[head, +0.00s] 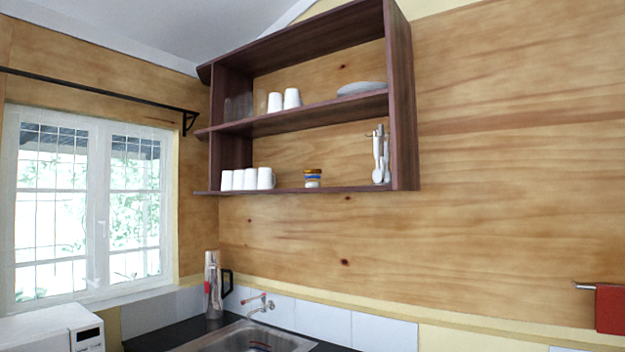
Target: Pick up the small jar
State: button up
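A small jar (312,178) with an orange-brown lid and a white and blue body stands upright on the lowest board of the dark wooden wall shelf (290,189). It is near the middle of that board, with bare board on both sides. My gripper is not in view.
White mugs (248,179) stand left of the jar, and hanging utensils (379,155) are at its right. Cups (284,99) and a plate (361,88) are on the board above. Below are a sink (250,337), a tap (260,303), a flask (212,285) and a microwave (52,328).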

aim_at(311, 180)
jog(key=i+j+z, duration=0.1)
jog(key=i, duration=0.45)
jog(key=i+j+z, duration=0.1)
jog(key=i+j, duration=0.25)
jog(key=i, duration=0.15)
jog(key=i+j+z, duration=0.15)
jog(key=i+j, duration=0.15)
jog(key=i, duration=0.25)
jog(key=i+j+z, duration=0.1)
jog(key=i+j, duration=0.25)
jog(key=i, duration=0.15)
